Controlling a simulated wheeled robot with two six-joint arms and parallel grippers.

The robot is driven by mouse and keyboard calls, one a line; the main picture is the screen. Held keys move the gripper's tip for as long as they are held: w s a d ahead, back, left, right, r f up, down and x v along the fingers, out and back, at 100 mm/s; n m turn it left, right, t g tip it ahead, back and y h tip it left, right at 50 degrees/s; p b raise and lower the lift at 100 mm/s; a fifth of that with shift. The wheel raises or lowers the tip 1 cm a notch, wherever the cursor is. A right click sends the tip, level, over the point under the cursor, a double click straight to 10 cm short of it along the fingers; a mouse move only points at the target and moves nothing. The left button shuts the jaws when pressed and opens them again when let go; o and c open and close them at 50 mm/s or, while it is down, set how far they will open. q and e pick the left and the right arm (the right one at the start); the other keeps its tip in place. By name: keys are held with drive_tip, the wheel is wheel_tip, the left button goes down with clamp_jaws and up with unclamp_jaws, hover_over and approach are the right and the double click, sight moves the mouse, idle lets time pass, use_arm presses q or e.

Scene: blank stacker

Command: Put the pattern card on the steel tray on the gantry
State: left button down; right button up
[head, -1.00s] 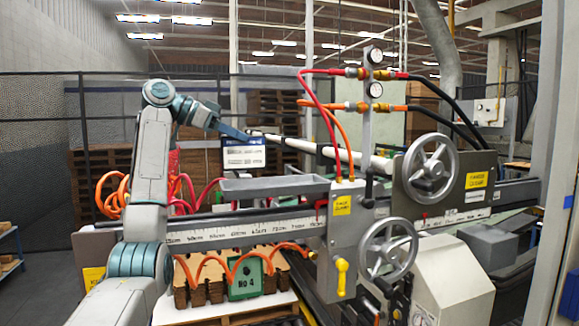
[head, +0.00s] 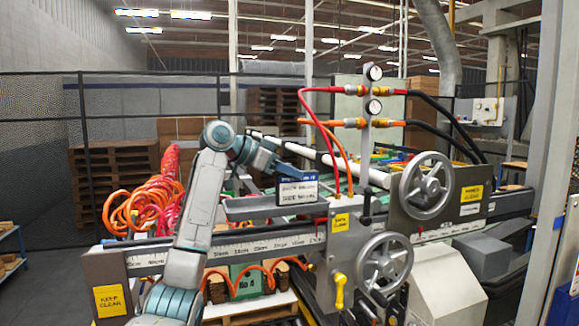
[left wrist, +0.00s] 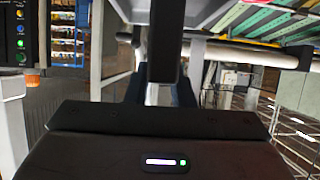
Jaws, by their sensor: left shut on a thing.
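The pattern card (head: 298,192), white with a dark blue top band, hangs upright below my left gripper (head: 287,177) in the head view. My left gripper is shut on its top edge. The card is at the right half of the steel tray (head: 243,207), a shallow grey tray on the gantry (head: 235,246). The card's lower edge lies close to the tray; I cannot tell whether it touches. In the left wrist view, the dark gripper body (left wrist: 165,135) fills the bottom and the card cannot be made out. My right gripper is not in view.
Red and orange hoses (head: 325,120) rise from the carriage just right of the card. Two handwheels (head: 427,185) stand further right. Coiled orange hoses (head: 140,210) lie at the left. A green panel (head: 247,282) is below the beam.

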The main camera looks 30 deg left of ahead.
use_arm(q)
drive_tip(key=shift+a+f, duration=0.15)
drive_tip(key=shift+f, duration=0.15)
drive_tip(key=c, duration=1.3)
unclamp_jaws()
drive_tip(key=shift+o, duration=0.2)
drive_tip(key=shift+r, duration=0.15)
drive_tip(key=b+v, duration=0.4)
drive_tip(key=v, duration=0.8)
drive_tip(key=shift+b, duration=0.3)
